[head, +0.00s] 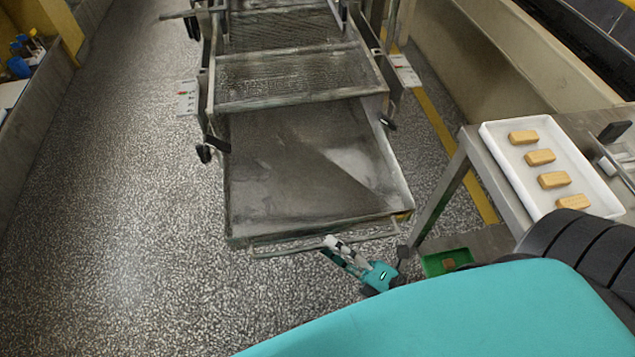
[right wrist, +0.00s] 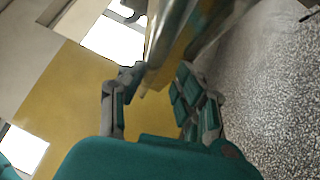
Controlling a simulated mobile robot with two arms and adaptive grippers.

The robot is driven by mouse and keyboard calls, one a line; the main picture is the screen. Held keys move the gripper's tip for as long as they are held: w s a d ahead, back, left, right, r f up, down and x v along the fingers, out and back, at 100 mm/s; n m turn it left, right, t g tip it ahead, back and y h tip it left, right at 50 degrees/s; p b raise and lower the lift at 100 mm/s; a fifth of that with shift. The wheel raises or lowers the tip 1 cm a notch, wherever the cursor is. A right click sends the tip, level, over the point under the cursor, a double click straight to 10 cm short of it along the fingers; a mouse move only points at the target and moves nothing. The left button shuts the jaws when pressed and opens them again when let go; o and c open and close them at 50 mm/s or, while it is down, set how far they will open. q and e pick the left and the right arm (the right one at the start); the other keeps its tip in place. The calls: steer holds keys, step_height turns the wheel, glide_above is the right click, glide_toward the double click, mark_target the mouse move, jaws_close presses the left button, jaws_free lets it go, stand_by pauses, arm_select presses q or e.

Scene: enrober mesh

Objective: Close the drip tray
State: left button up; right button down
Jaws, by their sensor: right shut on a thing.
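The drip tray (head: 290,190) is a shallow grey metal tray, pulled well out from under the enrober's mesh (head: 290,75) toward me. A thin handle bar (head: 285,247) runs along its front edge. My right gripper (head: 335,245) is at the right part of this front edge and is shut on the handle bar. In the right wrist view, the right gripper's fingers (right wrist: 157,80) stand on either side of a blurred metal part of the tray (right wrist: 170,45); the exact contact is hard to make out. My left gripper is not in view.
A metal table at the right holds a white tray (head: 565,185) with several tan bars (head: 540,157). A green bin (head: 447,262) sits low beside the table leg (head: 440,205), close to the right gripper. The speckled floor (head: 120,210) on the left is clear.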

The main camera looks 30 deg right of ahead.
mark_target(298, 216)
steer(key=x, duration=0.2)
steer(key=f+x, duration=0.1)
steer(key=x, duration=0.5)
steer(key=shift+w+a+f, duration=0.1)
steer(key=shift+w+f, duration=0.05)
steer(key=shift+f, duration=0.25)
steer(key=w, duration=0.3)
steer(key=shift+w+d+r+g, duration=0.15)
steer(key=shift+d+r+g, duration=0.05)
steer(key=shift+r+g, duration=0.1)
steer(key=shift+w+d, duration=0.15)
steer(key=shift+w, duration=0.25)
